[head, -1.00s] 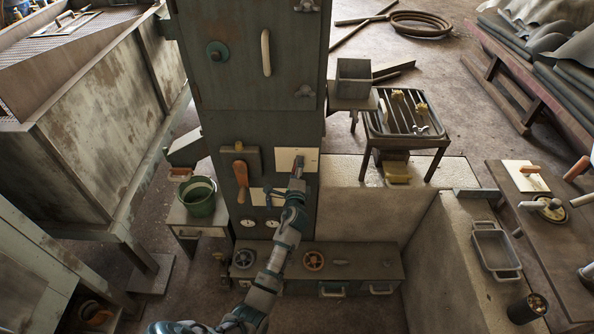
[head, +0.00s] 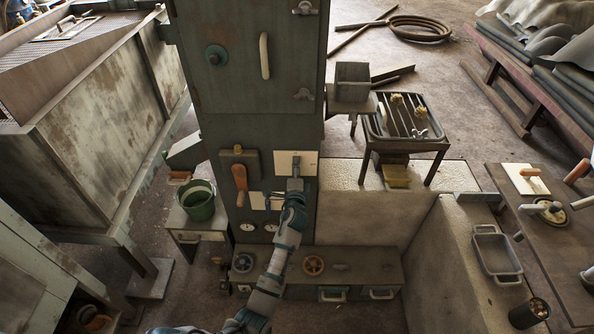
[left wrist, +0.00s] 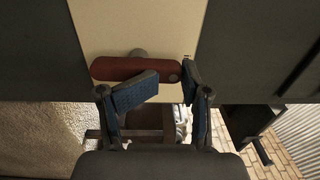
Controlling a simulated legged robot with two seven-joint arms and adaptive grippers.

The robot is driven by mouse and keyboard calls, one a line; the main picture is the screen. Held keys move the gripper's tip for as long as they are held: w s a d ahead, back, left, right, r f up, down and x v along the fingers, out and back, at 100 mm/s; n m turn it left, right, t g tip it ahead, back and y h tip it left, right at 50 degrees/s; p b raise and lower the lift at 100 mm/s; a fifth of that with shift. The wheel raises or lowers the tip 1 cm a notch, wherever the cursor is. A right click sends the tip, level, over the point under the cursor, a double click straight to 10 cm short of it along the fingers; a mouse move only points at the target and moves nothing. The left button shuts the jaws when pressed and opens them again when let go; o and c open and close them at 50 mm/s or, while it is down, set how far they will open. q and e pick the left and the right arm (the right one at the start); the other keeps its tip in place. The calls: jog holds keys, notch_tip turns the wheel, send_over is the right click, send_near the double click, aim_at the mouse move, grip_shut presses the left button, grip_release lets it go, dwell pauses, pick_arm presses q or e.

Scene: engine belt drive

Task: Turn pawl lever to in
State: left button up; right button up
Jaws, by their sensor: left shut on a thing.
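A cream plate (head: 308,157) is on the front of the dark green cabinet; it also fills the upper middle of the left wrist view (left wrist: 138,28). A red-brown lever (left wrist: 125,69) lies horizontal across that plate in the left wrist view, on a grey pivot. My left gripper (head: 296,178) is in front of the plate and hides most of the lever in the head view. No lever marking is readable. My right gripper is out of view.
An orange-handled lever (head: 240,177) is left of the plate, with gauges (head: 248,226) below. A green bucket (head: 198,201) stands at left, and a low pale wall (head: 362,210) is at right.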

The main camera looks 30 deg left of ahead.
pick_arm(q)
jog(key=o, duration=1)
notch_tip(320, 180, down, 3)
jog(key=shift+s+a+r+g, duration=0.1)
jog(key=shift+s+r+g, duration=0.05)
jog(key=shift+g, duration=0.15)
jog(key=o, duration=0.7)
jog(key=shift+w+a+f, duration=0.15)
jog(key=shift+w+f, duration=0.05)
jog(key=shift+f, duration=0.15)
jog(key=shift+s+r, duration=0.1)
jog(key=shift+s, duration=0.05)
jog(key=v, duration=1.2)
jog(key=shift+r, duration=0.35)
